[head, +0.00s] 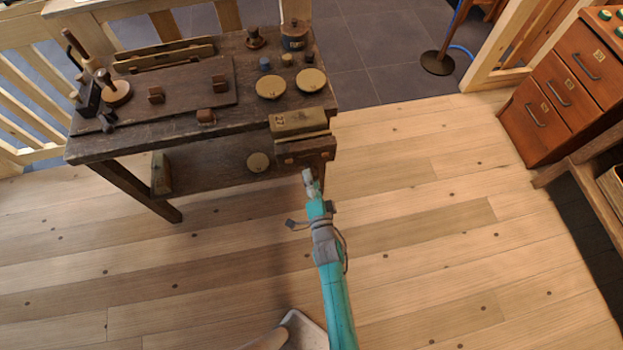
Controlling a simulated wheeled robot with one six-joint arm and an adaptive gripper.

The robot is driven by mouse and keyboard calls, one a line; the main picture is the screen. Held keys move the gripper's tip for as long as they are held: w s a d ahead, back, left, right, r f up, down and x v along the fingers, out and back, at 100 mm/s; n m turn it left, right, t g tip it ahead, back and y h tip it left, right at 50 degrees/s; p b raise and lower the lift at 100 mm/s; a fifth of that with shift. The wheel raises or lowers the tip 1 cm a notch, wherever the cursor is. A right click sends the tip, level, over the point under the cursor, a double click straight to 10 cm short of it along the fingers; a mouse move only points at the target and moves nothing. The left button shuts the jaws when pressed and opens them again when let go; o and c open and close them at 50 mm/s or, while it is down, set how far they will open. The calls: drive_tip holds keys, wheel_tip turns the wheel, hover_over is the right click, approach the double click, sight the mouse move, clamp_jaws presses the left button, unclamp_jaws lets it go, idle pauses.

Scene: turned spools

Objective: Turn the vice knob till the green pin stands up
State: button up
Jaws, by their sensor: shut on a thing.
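The vice (306,147) is a dark wooden block on the front right corner of the workbench (130,145). An olive-coloured block marked 27 (298,121) sits at its top. My gripper (309,177) is at the front of the vice, at the end of my teal arm. It is shut at the place of the vice knob, and the knob itself is hidden by the fingers or too small to make out. I cannot make out the green pin, so its angle cannot be told.
Round brass-coloured discs (271,87), a dark blue tin (294,36) and small turned pieces stand on the benchtop. A lower shelf (205,165) holds another disc. A wooden drawer cabinet (562,92) stands at the right. The plank floor between is clear.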

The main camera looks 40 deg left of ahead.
drive_tip(key=shift+s+d+f+m, duration=0.1)
drive_tip(key=shift+f+m, duration=0.05)
drive_tip(key=shift+m, duration=2.35)
drive_tip(key=shift+d+f+m, duration=0.1)
drive_tip(key=shift+f+m, duration=0.05)
drive_tip(key=shift+m, duration=2.35)
drive_tip(key=o, duration=0.9)
drive_tip(key=shift+o, duration=1.3)
drive_tip(key=shift+r, duration=0.1)
drive_tip(key=shift+a+r, duration=0.1)
